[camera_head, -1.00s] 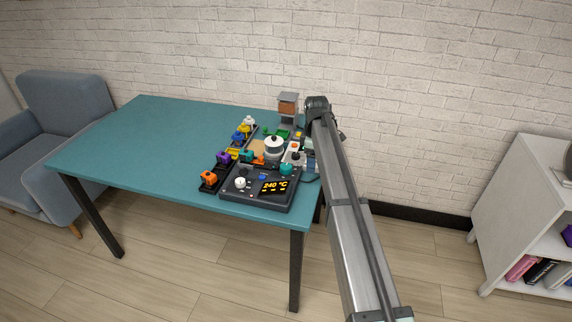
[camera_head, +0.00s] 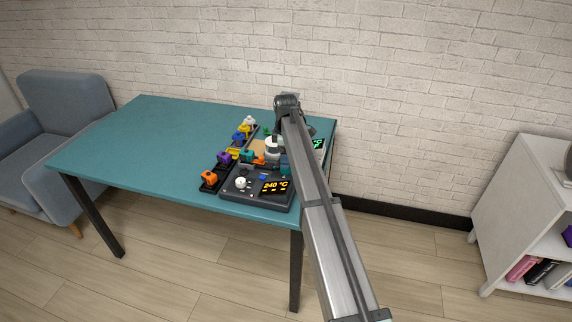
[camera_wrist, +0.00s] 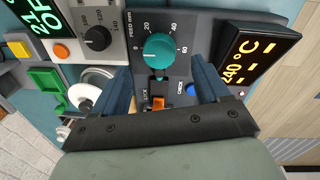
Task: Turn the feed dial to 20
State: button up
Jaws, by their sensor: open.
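The teal feed dial (camera_wrist: 160,53) is a round ribbed knob on a dark panel in the wrist view. A scale marked 0, 20, 40 and 60 curves around it, with FEED lettering on its left. I cannot clearly tell which mark its pointer faces. My gripper (camera_wrist: 161,70) is open and empty, its two blue fingers apart, left and right of the dial and below it in the picture. Neither finger visibly touches the dial. In the head view the dial (camera_head: 285,168) shows only partly beside my arm, and the gripper is hidden.
A lit display (camera_wrist: 246,62) reads 240 °C right of the dial. A black knob (camera_wrist: 97,38), an orange button (camera_wrist: 61,50) and a white pot (camera_wrist: 84,96) lie left. An orange-tipped lock switch (camera_wrist: 158,101) sits between the fingers. The teal table (camera_head: 130,145) is clear at left.

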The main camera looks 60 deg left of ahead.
jog(key=shift+w+a+f, duration=0.1)
jog(key=shift+a+f, duration=0.05)
jog(key=shift+f, duration=2.25)
jog(key=c, duration=1)
